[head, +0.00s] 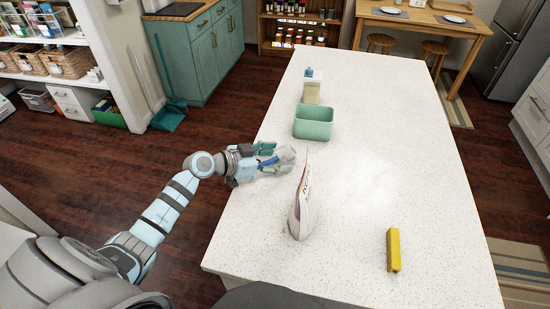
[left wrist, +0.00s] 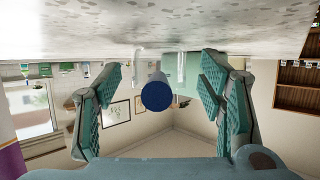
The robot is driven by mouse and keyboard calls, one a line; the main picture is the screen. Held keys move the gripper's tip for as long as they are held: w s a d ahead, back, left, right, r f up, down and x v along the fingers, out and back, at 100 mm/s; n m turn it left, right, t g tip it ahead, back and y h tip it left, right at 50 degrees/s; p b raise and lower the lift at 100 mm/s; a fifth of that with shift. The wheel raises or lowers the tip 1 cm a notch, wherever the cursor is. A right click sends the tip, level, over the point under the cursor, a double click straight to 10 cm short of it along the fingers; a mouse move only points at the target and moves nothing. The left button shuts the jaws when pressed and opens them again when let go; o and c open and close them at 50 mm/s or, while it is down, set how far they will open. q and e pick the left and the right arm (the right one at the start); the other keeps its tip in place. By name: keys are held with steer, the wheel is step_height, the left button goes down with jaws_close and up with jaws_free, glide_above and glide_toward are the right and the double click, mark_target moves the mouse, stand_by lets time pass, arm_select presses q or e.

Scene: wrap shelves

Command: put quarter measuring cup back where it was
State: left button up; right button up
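My left gripper (head: 277,160) is low over the left edge of the white counter (head: 350,130), its fingers pointing right. In the left wrist view its two teal fingers (left wrist: 163,95) are spread wide. A blue round-ended bar (left wrist: 157,96), like a handle, lies between them with gaps on both sides. In the head view the blue bar (head: 268,161) shows among the fingers, next to a pale, see-through round thing (head: 287,155). I cannot tell surely whether these are the quarter measuring cup. My right gripper is not in view.
A white pointed package (head: 300,208) stands just right of the gripper. A green bin (head: 313,123) and a pale box with a blue top (head: 311,92) stand farther back. A yellow bar (head: 393,250) lies at the front right. The counter's right half is mostly clear.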

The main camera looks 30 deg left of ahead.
arm_select(q)
steer(key=shift+r, duration=0.1)
steer(key=shift+s+r+p, duration=0.1)
steer(key=shift+r+p, duration=0.1)
steer(key=shift+p, duration=0.1)
steer(key=v, duration=1.2)
steer(key=shift+s+f, duration=0.1)
steer(key=shift+f, duration=0.05)
steer(key=shift+d, duration=0.1)
